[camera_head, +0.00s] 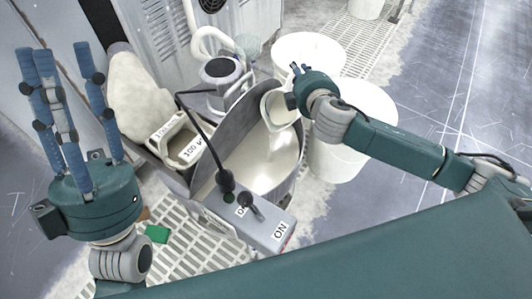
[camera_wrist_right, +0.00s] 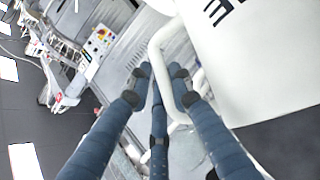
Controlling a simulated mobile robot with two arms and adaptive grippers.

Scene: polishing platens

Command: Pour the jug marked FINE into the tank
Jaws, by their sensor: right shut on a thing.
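The jug (camera_head: 280,108) is cream white and held over the far right rim of the tank. It looks tilted, with its mouth toward the tank. In the right wrist view the jug (camera_wrist_right: 245,65) shows part of black lettering, ending in E. My right gripper (camera_head: 297,70) is shut on the jug's handle (camera_wrist_right: 160,52), with its fingers around it. The tank (camera_head: 238,115) is a grey open vessel with pale, shiny contents or floor. I cannot make out a pouring stream. My left gripper (camera_head: 65,65) is open and empty, fingers up, left of the tank.
A cream container (camera_head: 165,133) marked 100 stands left of the tank. White tubs (camera_head: 310,48) stand behind and right. A pump (camera_head: 222,72) is behind. Open floor (camera_head: 450,60) lies right.

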